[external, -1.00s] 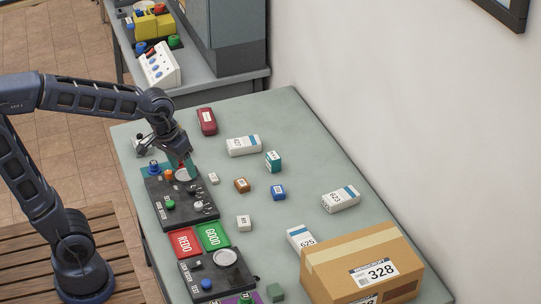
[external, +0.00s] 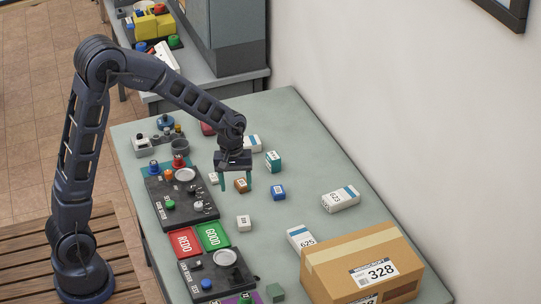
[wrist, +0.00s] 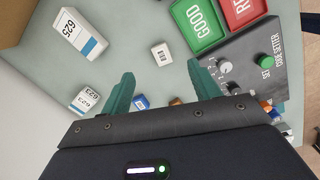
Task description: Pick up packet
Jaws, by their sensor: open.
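Several packets lie on the grey-green table (external: 300,130); which one the task means cannot be told. A small brown packet (external: 241,185) lies between or just behind my teal fingertips in the external view, and its edge shows in the wrist view (wrist: 176,101). A small blue packet (external: 278,192) lies to its right and also shows in the wrist view (wrist: 142,102). A small white packet (external: 243,223) lies nearer the front and is clear ahead of the fingers in the wrist view (wrist: 161,53). My gripper (external: 236,184) is open and empty, pointing down.
A teal packet (external: 273,162) and larger white packets 623 (external: 341,199) and 625 (external: 300,238) lie right of my gripper. A big cardboard box (external: 345,265) stands front right. Black control panels (external: 180,208) and red and green trays (external: 213,236) line the left side.

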